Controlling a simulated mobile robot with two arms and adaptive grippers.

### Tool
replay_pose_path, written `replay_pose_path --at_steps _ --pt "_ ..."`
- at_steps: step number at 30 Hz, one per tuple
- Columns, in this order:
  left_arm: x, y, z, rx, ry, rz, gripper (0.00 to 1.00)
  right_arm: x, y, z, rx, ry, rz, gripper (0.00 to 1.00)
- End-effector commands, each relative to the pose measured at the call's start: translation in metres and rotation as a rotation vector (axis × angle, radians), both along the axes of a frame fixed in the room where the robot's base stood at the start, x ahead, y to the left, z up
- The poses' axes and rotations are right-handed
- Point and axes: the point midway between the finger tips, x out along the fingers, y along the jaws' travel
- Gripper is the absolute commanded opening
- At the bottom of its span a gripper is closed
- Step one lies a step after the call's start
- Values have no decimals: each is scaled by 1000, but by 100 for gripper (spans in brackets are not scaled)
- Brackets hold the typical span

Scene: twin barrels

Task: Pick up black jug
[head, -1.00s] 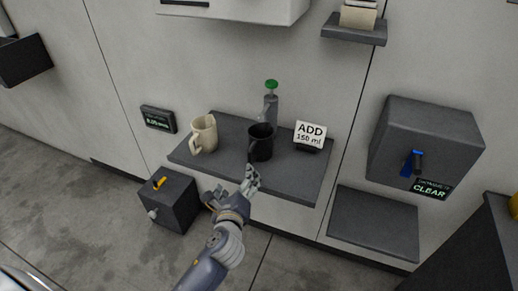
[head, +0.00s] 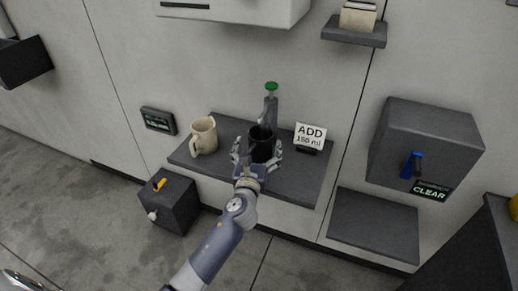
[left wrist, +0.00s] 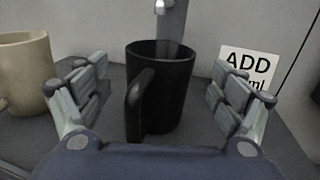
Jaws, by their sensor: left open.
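The black jug (head: 262,146) stands upright on the grey shelf (head: 300,188), below a dispenser with a green top (head: 270,100). In the left wrist view the black jug (left wrist: 165,85) is centred, its handle turned toward me and slightly left. My left gripper (head: 258,158) is open, with one finger on each side of the jug. In the left wrist view the fingers of my left gripper (left wrist: 160,95) show gaps to the jug on both sides. My right gripper is not in view.
A beige jug (head: 204,136) stands to the left on the same shelf. A white sign reading "ADD 150 ml" (head: 310,134) stands to the right. A dark box with a yellow lever (head: 172,205) is below left. A grey box with a blue tap (head: 425,140) is at right.

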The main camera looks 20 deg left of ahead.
Motion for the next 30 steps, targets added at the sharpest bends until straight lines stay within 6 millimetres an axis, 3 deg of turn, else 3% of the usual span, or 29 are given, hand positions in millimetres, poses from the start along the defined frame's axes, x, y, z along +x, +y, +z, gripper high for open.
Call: replay_pose_path --at_steps 7,17,24,30 --pt "35 7 5 -2 -1 1 87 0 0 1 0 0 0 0" --pt "42 9 5 -1 0 0 87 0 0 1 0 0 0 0" --pt "41 9 5 -1 0 0 36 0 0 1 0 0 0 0" --pt "41 9 5 -1 -1 0 36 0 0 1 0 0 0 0"
